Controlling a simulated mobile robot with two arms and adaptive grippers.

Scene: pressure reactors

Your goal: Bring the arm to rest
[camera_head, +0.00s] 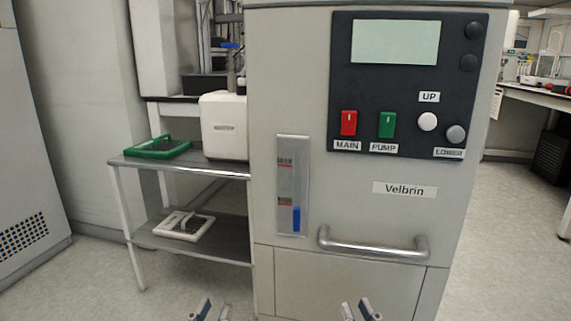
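My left gripper (211,311) shows at the bottom edge of the head view, left of the cabinet's lower front. Its two fingertips stand apart with nothing between them. My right gripper (361,310) is at the bottom edge in front of the cabinet's lower panel. Its fingertips are also apart and empty. Both arms are below the picture and hidden. Neither gripper appears to touch anything.
A two-level cart (190,168) at left bears a green tray (157,147) and a white device (223,127). Floor at right is clear.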

